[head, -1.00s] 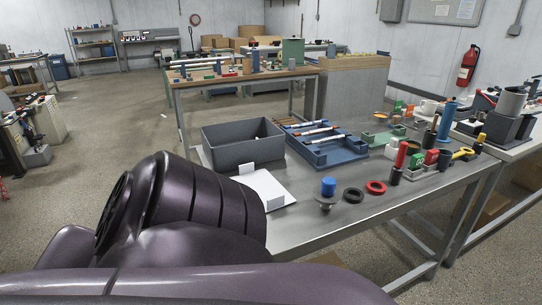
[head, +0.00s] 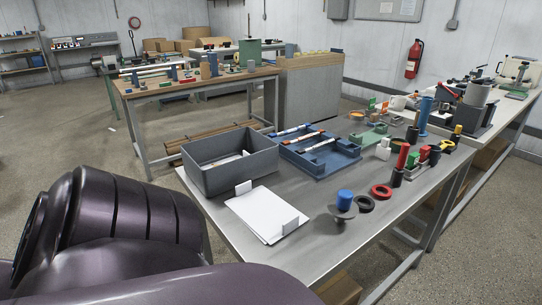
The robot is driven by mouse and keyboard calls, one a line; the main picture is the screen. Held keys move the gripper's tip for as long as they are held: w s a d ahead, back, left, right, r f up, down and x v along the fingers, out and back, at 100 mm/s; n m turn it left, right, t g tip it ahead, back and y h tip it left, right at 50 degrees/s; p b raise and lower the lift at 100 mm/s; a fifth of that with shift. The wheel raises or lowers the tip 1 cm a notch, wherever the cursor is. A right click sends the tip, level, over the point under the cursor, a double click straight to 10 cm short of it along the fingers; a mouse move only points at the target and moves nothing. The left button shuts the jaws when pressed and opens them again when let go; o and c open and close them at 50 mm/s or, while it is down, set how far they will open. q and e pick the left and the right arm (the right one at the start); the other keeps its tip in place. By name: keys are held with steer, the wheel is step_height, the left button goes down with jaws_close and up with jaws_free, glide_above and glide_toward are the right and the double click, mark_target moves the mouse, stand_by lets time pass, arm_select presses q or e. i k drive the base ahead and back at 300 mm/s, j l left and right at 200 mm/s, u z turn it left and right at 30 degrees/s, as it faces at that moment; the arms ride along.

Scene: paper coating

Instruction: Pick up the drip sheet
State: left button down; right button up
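A white sheet (head: 262,213), which looks like the drip sheet, lies flat near the left front edge of the steel table (head: 328,234). My purple-black arm fills the lower left of the head view, to the left of and in front of the sheet. Neither gripper is visible, and nothing is seen touching the sheet.
A grey open bin (head: 228,171) stands behind the sheet. A blue rack (head: 318,163) with several rods is to its right. A blue-capped piece (head: 344,201), a black ring (head: 365,204) and a red ring (head: 381,191) lie right of the sheet. The table's front strip is bare.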

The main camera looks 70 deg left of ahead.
mark_target(270, 216)
steer(key=k+j, duration=0.5)
steer(key=j, duration=0.25)
steer(key=k+j, duration=0.2)
steer(key=j, duration=0.15)
